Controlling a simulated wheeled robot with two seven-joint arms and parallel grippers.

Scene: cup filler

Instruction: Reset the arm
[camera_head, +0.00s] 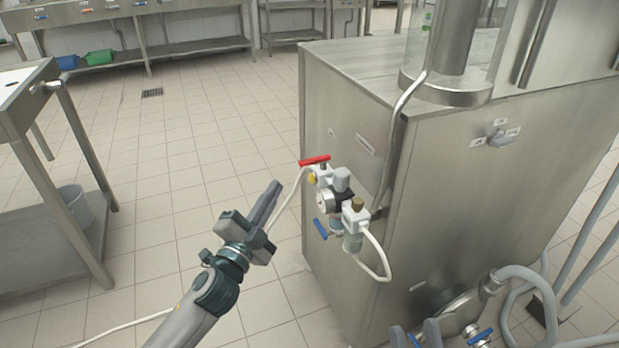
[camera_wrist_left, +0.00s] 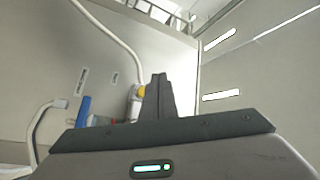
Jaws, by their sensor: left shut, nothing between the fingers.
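My left gripper (camera_head: 274,188) is in the middle of the head view, with its arm coming up from the lower left. Its fingers are together with nothing between them, pointing up and to the right. It is in front of the steel machine's left side, apart from the red lever (camera_head: 314,160) and the valve unit. In the left wrist view the shut fingers (camera_wrist_left: 159,80) stand upright near the middle. A small part of my right gripper (camera_head: 420,335) shows at the bottom edge of the head view; its fingertips are not clear.
The steel machine (camera_head: 500,170) fills the right side. Its valve unit has a gauge (camera_head: 325,203), a blue lever (camera_head: 320,229) and a white hose (camera_head: 383,265). Grey hoses (camera_head: 520,275) lie at lower right. A steel table (camera_head: 40,165) stands left. The tiled floor between is open.

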